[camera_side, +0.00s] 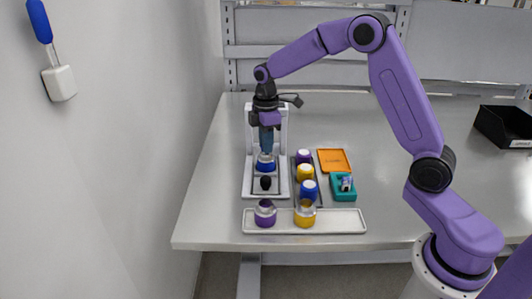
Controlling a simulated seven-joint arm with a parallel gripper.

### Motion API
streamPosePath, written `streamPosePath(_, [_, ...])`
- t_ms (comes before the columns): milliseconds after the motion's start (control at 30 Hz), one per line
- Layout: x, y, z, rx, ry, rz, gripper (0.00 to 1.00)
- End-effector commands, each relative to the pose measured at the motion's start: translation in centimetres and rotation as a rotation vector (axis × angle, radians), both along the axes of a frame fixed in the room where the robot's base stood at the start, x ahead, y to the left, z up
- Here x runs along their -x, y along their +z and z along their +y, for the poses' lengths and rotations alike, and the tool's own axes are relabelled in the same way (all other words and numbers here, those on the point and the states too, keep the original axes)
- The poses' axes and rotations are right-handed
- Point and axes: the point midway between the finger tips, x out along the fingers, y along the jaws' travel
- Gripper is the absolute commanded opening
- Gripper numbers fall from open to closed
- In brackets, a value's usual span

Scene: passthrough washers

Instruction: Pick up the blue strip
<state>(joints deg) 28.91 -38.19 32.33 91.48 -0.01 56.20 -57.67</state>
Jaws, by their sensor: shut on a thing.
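My gripper (267,124) points straight down over the left white stand. It is shut on a narrow, dark blue upright piece (266,141) that looks like the blue strip. The piece's lower end is right at the top of a blue-banded cup (265,166). I cannot tell whether it touches the cup or goes into it. The fingertips are too small to make out clearly.
The white stand (249,181) has a dark knob (265,183). To its right stand purple, yellow and blue cups (309,189), an orange tray (334,160) and a teal box (344,195). A white tray (345,222) in front holds purple and yellow cups. A black bin (508,126) is far right.

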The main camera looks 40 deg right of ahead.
Motion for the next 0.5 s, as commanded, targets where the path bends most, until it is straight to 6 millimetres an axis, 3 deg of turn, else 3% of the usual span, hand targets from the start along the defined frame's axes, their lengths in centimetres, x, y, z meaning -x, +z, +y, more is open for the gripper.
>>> streamPosePath(267, [0.0, 0.3, 0.0, -0.001, 0.000, -0.001, 0.00])
streamPosePath(500, [-0.1, 2.6, 0.0, -0.001, 0.000, -0.005, 0.00])
